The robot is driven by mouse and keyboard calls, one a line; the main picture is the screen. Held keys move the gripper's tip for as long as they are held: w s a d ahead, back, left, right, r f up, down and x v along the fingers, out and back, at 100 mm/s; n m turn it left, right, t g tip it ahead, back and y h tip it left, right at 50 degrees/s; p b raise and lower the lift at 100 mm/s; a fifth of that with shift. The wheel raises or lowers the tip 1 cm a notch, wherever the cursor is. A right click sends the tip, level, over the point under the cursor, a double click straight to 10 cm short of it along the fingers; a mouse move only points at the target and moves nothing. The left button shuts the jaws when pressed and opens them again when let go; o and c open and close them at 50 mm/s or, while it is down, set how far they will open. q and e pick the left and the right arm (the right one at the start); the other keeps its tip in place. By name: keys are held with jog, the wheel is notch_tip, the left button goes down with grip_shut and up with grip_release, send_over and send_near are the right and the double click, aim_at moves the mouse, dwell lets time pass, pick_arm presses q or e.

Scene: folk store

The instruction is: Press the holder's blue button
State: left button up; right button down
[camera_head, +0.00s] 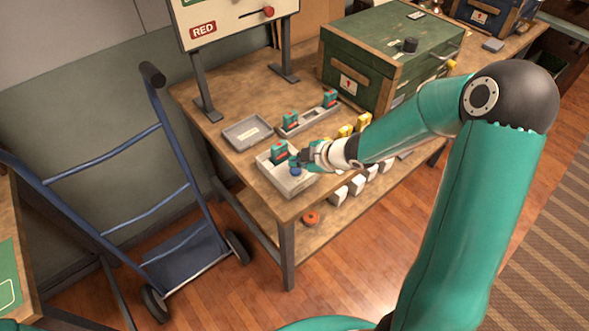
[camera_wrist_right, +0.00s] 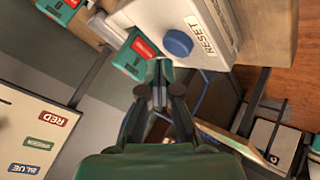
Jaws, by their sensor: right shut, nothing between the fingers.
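The pale grey holder (camera_head: 290,187) sits at the near left corner of the wooden table. Its round blue button (camera_head: 296,169) is on top, and a green device with a red face (camera_head: 279,151) stands in the holder behind it. In the right wrist view the blue button (camera_wrist_right: 178,43) lies beside a RESET label on the holder (camera_wrist_right: 225,50). My right gripper (camera_head: 308,158) is just right of the button. Its shut, empty fingertips (camera_wrist_right: 158,68) appear close to the button's edge; I cannot tell whether they touch. My left gripper is not in view.
A grey tray (camera_head: 248,132) and a longer rack (camera_head: 308,119) with green devices lie behind the holder. Yellow items (camera_head: 346,130) are behind my right wrist. A green chest (camera_head: 388,55) stands at the back, and a sign board (camera_head: 240,14) rises at the left.

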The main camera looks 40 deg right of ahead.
aim_at(297, 171)
jog(key=shift+f, duration=0.15)
dwell(0.5)
jog(key=shift+f+b, duration=0.25)
jog(key=shift+b, duration=0.15)
jog(key=shift+f+b, duration=0.45)
jog(key=shift+f, duration=0.05)
dwell(0.5)
dwell(0.4)
jog(key=shift+r+p, duration=0.95)
notch_tip(297, 171, up, 5)
jog(key=p, duration=0.5)
dwell(0.4)
